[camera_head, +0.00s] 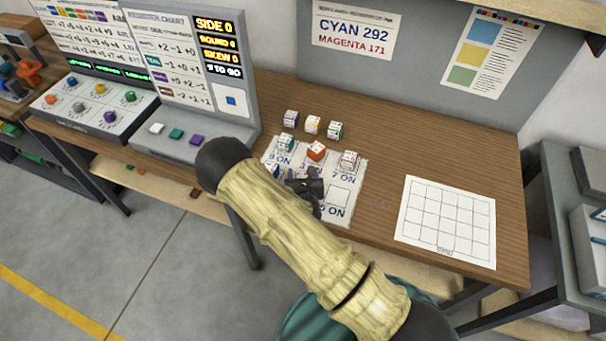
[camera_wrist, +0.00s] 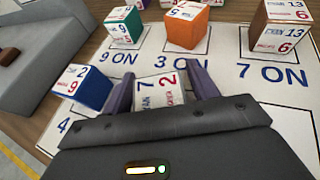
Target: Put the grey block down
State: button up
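The grey block (camera_wrist: 160,90) shows between the fingers of my gripper (camera_wrist: 162,92) in the wrist view. Its pale face carries a 7 and a 2, and a finger lies against each side. The gripper's body hides its near part, and I cannot tell whether its bottom touches the sheet. In the head view my gripper (camera_head: 308,188) is over the numbered sheet (camera_head: 352,180), at its front row, and the block is hidden. A blue block (camera_wrist: 82,88) is just left of the fingers. An orange block (camera_wrist: 186,28) stands beyond them.
A teal block (camera_wrist: 124,26) and a brown block (camera_wrist: 276,30) stand in the sheet's back row. Purple (camera_head: 291,118), yellow (camera_head: 312,125) and green (camera_head: 335,130) blocks stand behind the sheet. An empty square (camera_head: 339,197) is right of my gripper. A gridded sheet (camera_head: 447,222) lies clear at right.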

jog(key=shift+o, duration=0.5)
jog(key=shift+s+r, duration=0.15)
jog(key=shift+s, duration=0.35)
jog(key=v, duration=0.5)
jog(key=b+v, duration=0.1)
jog(key=v, duration=0.5)
jog(key=shift+s+r, duration=0.15)
jog(key=shift+r, duration=0.2)
jog(key=shift+p+v, duration=2.4)
jog(key=shift+p, duration=0.75)
